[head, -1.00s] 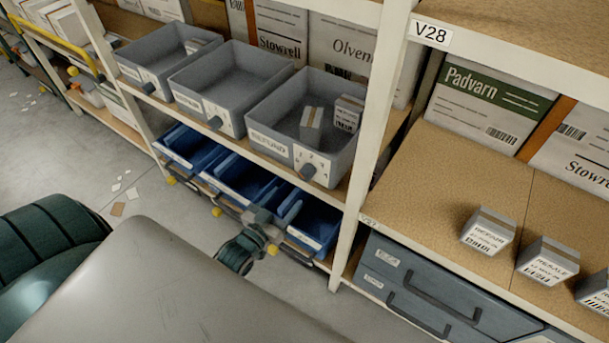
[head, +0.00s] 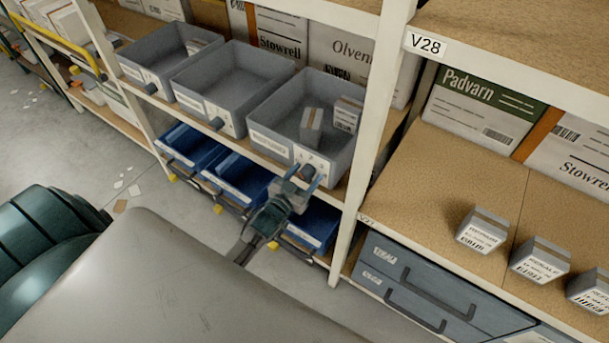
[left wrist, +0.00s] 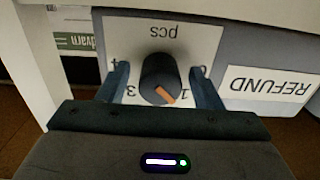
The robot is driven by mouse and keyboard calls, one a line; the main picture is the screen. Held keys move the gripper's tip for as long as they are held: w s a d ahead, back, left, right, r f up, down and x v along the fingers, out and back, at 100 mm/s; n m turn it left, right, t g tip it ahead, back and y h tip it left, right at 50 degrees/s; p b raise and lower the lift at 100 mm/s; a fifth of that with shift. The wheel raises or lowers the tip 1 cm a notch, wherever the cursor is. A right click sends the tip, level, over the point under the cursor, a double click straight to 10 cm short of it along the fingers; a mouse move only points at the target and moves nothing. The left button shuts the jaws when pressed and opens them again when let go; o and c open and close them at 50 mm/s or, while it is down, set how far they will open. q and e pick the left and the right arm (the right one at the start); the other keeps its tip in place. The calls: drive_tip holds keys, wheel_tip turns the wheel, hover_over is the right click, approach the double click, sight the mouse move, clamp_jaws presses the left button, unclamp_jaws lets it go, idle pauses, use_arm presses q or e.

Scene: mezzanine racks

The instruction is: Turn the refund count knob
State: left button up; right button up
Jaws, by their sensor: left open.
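The refund bin (head: 268,139) is a grey open tray on the rack shelf, at the right of a row of three, with two small boxes inside. Its dark round knob (left wrist: 160,78) shows in the left wrist view on a white plate (left wrist: 162,33) marked with numbers and "pcs", upside down there. An orange pointer mark on the knob points down and slightly right. My left gripper (left wrist: 162,88) is open, with one finger on each side of the knob and small gaps showing. In the head view my left gripper (head: 305,178) is at the bin's front and partly hides the knob. My right gripper is not in view.
Two more grey bins (head: 230,85) stand to the left. Blue bins (head: 310,225) sit on the shelf below. A white rack post (head: 365,140) rises close to the right of the gripper. Small boxes (head: 483,230) stand on the right shelf.

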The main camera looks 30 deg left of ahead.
use_arm(q)
drive_tip(key=c, duration=1)
drive_tip(key=shift+f+m, duration=0.1)
drive_tip(key=shift+m, duration=0.3)
drive_tip(key=m+b, duration=0.2)
drive_tip(key=m, duration=0.2)
drive_tip(key=shift+b, duration=0.35)
drive_tip(key=shift+m+b, duration=0.75)
drive_tip(key=shift+m, duration=1.15)
